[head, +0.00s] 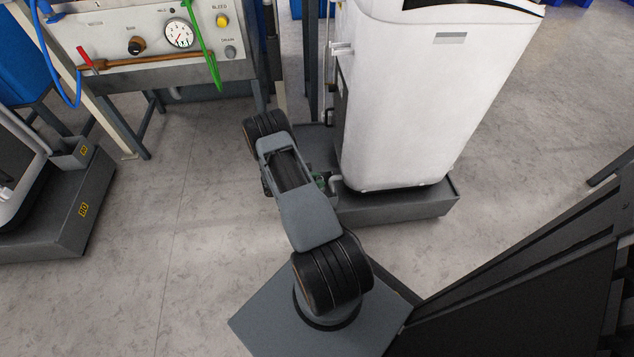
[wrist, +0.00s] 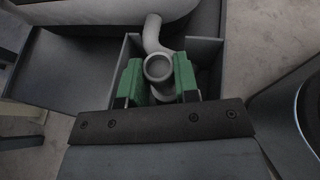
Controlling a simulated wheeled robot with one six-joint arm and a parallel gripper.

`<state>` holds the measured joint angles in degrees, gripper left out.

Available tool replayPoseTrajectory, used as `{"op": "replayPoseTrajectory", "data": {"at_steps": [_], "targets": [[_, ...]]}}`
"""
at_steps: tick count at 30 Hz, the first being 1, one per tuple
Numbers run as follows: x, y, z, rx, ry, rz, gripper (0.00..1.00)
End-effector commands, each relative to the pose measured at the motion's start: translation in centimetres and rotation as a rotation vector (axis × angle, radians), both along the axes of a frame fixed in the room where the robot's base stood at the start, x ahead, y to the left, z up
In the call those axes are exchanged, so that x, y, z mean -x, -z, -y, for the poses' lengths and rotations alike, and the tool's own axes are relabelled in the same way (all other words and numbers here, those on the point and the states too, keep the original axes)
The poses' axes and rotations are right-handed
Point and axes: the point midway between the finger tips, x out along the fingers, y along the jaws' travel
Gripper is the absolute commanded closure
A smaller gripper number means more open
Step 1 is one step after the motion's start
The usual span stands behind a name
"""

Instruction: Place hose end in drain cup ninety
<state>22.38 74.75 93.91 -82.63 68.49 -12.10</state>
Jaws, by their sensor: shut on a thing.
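The hose end (wrist: 158,67) is a grey ring-mouthed end of a bent grey pipe, in the middle of the wrist view. My gripper (wrist: 159,76) has green fingers on both sides of it and is shut on it. Behind and around them is an open grey box (wrist: 207,43), which looks like a drain cup; no number shows on it. I cannot tell how deep the hose end sits relative to its rim. In the head view my gripper (head: 320,181) is mostly hidden behind my arm, beside the white tank; a bit of grey pipe (head: 337,181) shows there.
The white tank (head: 420,100) stands on a dark grey base (head: 410,205). The floor between is clear.

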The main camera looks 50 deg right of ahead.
Motion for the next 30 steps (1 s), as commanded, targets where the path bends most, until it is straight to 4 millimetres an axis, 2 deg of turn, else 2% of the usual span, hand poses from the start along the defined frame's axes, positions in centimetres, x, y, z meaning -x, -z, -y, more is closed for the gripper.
{"op": "replayPoseTrajectory", "data": {"at_steps": [10, 11, 18, 28, 30], "targets": [[0.0, 0.4, 0.0, 0.0, 0.0, 0.0, 1.0], [0.0, 0.3, 0.0, 0.0, 0.0, 0.0, 0.68], [0.0, 0.2, 0.0, 0.0, 0.0, 0.0, 0.46], [0.0, -0.4, 0.0, 0.0, 0.0, 0.0, 0.46], [-0.4, -0.7, -0.7, 0.0, -0.002, 0.0, 0.46]]}}
